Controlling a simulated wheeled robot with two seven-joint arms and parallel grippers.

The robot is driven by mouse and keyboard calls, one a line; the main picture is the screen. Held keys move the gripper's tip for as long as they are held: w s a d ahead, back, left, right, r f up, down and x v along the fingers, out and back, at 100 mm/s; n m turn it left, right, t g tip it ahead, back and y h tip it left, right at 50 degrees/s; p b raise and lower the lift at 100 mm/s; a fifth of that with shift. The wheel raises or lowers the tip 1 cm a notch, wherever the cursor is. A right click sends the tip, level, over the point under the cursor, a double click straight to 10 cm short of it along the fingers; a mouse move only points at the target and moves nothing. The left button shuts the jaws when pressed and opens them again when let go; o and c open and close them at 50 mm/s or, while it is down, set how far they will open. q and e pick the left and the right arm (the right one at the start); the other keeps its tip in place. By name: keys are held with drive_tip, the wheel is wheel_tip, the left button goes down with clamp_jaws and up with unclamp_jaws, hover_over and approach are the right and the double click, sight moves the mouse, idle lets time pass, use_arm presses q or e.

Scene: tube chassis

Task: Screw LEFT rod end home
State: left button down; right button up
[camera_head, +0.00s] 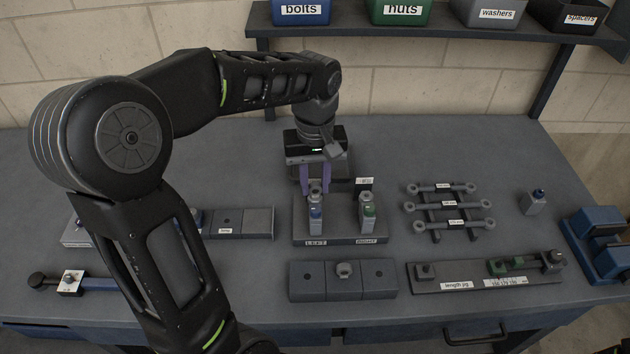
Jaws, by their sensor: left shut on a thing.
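A dark fixture (340,241) with labels LEFT and RIGHT stands in the middle of the bench. The left post (316,222) is a grey upright body with a blue mark. My right gripper is not in view.
A rack with several rods (448,205) stands right of the fixture. A length jig (480,280) and a three-part block (310,281) lie in front. A small grey bottle-like part (536,203) and a blue vise (592,240) are at right. Labelled bins (402,12) sit on the shelf.

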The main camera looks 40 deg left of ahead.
use_arm(q)
drive_tip(key=n, duration=0.4)
drive_tip(key=shift+w+r, duration=0.1)
drive_tip(key=shift+n, duration=0.4)
drive_tip(key=shift+n, duration=0.5)
drive_tip(key=c, duration=1.6)
unclamp_jaws()
drive_tip(key=shift+n, duration=0.4)
drive_tip(key=o, duration=0.5)
drive_tip(key=shift+r+b, duration=0.5)
drive_tip(key=shift+r, duration=3.3)
